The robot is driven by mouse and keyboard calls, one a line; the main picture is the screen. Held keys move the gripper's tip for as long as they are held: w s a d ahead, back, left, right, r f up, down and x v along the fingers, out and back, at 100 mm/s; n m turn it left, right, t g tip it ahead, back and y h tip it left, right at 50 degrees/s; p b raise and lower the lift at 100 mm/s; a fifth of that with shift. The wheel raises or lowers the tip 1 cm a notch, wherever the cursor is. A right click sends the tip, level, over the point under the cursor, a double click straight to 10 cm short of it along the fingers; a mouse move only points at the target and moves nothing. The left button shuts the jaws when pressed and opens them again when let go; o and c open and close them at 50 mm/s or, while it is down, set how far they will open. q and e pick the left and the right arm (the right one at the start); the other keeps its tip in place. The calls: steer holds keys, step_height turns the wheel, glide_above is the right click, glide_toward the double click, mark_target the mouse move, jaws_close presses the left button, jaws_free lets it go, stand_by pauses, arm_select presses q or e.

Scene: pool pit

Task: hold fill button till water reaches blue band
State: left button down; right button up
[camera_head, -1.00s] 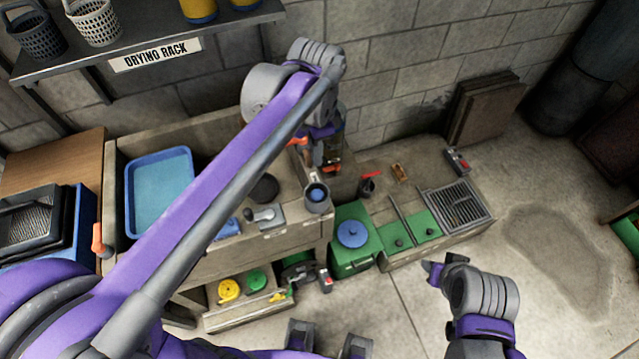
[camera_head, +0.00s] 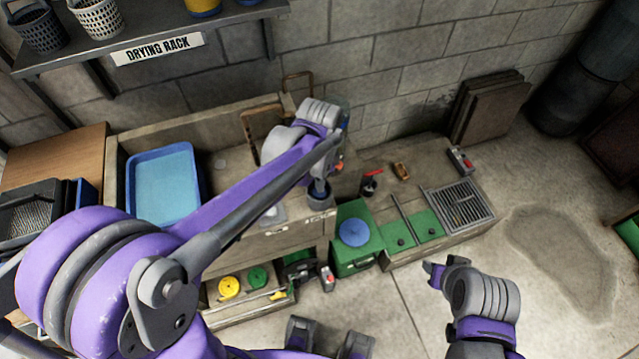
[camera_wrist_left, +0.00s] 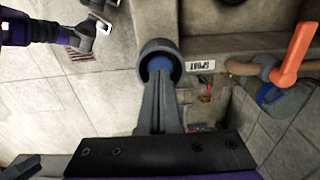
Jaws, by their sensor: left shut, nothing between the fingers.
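The fill button appears to be the blue disc in a round grey housing (camera_head: 319,193), on the right end of the wooden sink bench. The left wrist view shows its grey collar (camera_wrist_left: 146,49) and blue centre (camera_wrist_left: 160,64). My left gripper (camera_wrist_left: 159,80) is shut and empty, its fingertips at the collar's mouth, over the blue centre. I cannot tell whether they touch or press it. In the head view my left wrist hides most of that gripper.
A blue tray (camera_head: 133,186) sits in the bench at left. An orange lever (camera_wrist_left: 296,52) is near the collar. A low ledge with a metal grate (camera_head: 458,205) runs right.

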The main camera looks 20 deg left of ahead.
mark_target(319, 195)
arm_select(q)
steer(key=shift+f, duration=0.45)
arm_select(e)
steer(key=shift+f, duration=0.1)
arm_select(q)
steer(key=shift+f+b, duration=0.7)
steer(key=shift+f, duration=0.25)
steer(key=shift+s+f+b, duration=0.2)
steer(key=shift+f+b, duration=0.1)
steer(key=shift+s+d, duration=0.1)
steer(key=shift+s, duration=0.1)
steer(key=shift+w, duration=0.15)
arm_select(e)
steer(key=shift+s+f, duration=0.2)
steer(key=shift+f, duration=0.3)
steer(key=shift+s+f, duration=0.2)
steer(key=shift+f, duration=0.3)
stand_by(4.8)
